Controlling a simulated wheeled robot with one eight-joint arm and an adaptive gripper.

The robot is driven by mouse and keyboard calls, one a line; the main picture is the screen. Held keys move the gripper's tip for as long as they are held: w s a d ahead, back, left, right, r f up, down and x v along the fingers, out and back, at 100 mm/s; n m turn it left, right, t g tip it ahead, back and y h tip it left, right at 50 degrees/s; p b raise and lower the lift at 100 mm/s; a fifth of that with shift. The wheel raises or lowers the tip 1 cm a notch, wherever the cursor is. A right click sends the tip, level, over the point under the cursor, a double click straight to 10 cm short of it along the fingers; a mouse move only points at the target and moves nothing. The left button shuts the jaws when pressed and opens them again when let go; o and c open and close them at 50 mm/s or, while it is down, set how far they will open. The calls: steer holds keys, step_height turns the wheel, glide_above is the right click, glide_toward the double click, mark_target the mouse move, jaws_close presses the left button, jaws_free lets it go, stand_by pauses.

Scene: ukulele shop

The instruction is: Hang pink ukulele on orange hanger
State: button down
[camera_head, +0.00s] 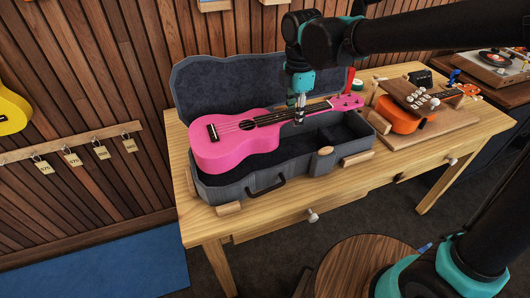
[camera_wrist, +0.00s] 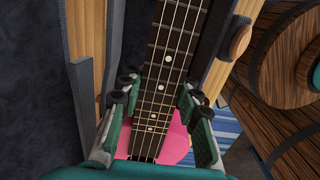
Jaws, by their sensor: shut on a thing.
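The pink ukulele (camera_head: 235,142) is at the open grey case (camera_head: 222,188) on the wooden table, its body at the left and its headstock at the right. Its body shows above the case's front rim; I cannot tell whether it still touches the case. My gripper (camera_head: 299,112) comes down from above onto the neck. In the wrist view my gripper (camera_wrist: 155,100) has its fingers on both sides of the dark fretboard (camera_wrist: 165,75), shut on the neck, with the pink body (camera_wrist: 178,140) beyond. I cannot make out an orange hanger in either view.
An orange ukulele (camera_head: 398,115) lies in a wooden stand at the table's right. The case lid (camera_head: 225,85) stands open behind. A slatted wall with price tags (camera_head: 72,157) and a yellow ukulele (camera_head: 12,110) is at the left. A round stool (camera_head: 365,268) stands in front.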

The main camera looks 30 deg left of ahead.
steer(key=shift+r, duration=1.55)
